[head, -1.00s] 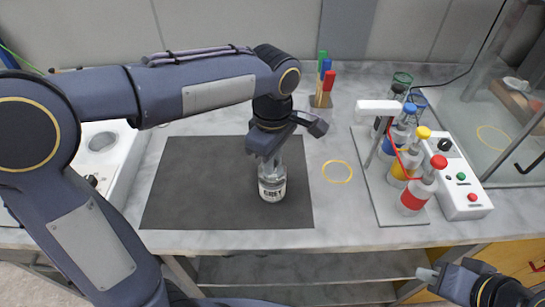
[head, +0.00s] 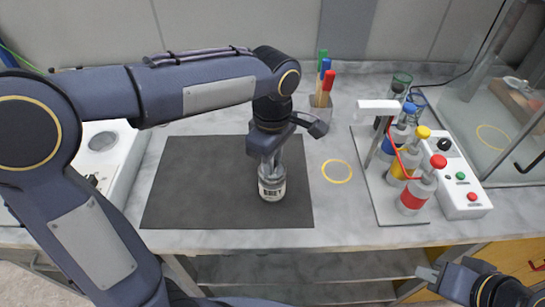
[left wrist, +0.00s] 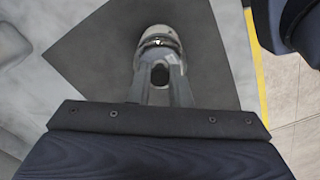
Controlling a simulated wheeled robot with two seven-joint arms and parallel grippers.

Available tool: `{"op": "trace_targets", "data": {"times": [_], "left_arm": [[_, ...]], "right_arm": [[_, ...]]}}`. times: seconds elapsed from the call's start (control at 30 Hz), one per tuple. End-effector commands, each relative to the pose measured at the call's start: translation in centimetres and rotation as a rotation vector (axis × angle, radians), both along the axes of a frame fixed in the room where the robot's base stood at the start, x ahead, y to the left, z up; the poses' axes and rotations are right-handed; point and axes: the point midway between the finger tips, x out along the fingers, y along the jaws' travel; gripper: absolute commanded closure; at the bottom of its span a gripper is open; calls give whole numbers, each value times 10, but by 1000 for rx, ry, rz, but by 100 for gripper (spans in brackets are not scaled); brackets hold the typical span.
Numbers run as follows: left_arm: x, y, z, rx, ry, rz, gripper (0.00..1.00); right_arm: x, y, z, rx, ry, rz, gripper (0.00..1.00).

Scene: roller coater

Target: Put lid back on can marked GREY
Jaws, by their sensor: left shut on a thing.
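The small can marked GREY (head: 271,190) is upright at the right part of the dark mat (head: 195,195), its pale label facing front. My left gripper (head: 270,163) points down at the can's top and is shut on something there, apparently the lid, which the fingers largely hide. I cannot tell how the lid sits on the rim. In the left wrist view the can's metallic, rounded end (left wrist: 158,38) shows beyond the fingers (left wrist: 160,82). My right gripper (head: 430,277) is low at the right front, apart from the table; its jaw opening is unclear.
A yellow ring mark (head: 337,171) lies on bare table right of the mat. Bottles with coloured caps (head: 411,194) stand on a grey board beside a button box (head: 463,205). A pen holder (head: 321,105) stands behind. White equipment (head: 104,150) is at left.

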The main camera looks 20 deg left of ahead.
Motion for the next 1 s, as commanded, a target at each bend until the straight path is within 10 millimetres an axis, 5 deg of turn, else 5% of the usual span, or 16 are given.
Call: {"op": "trace_targets", "data": {"times": [0.93,0.97,1.0], "left_arm": [[0,0,-1,0,0,0,100],[0,0,-1,0,0,0,79],[0,0,-1,0,0,0,74]], "right_arm": [[0,0,2,0,0,0,100],[0,0,2,0,0,0,100],[0,0,2,0,0,0,100]]}}
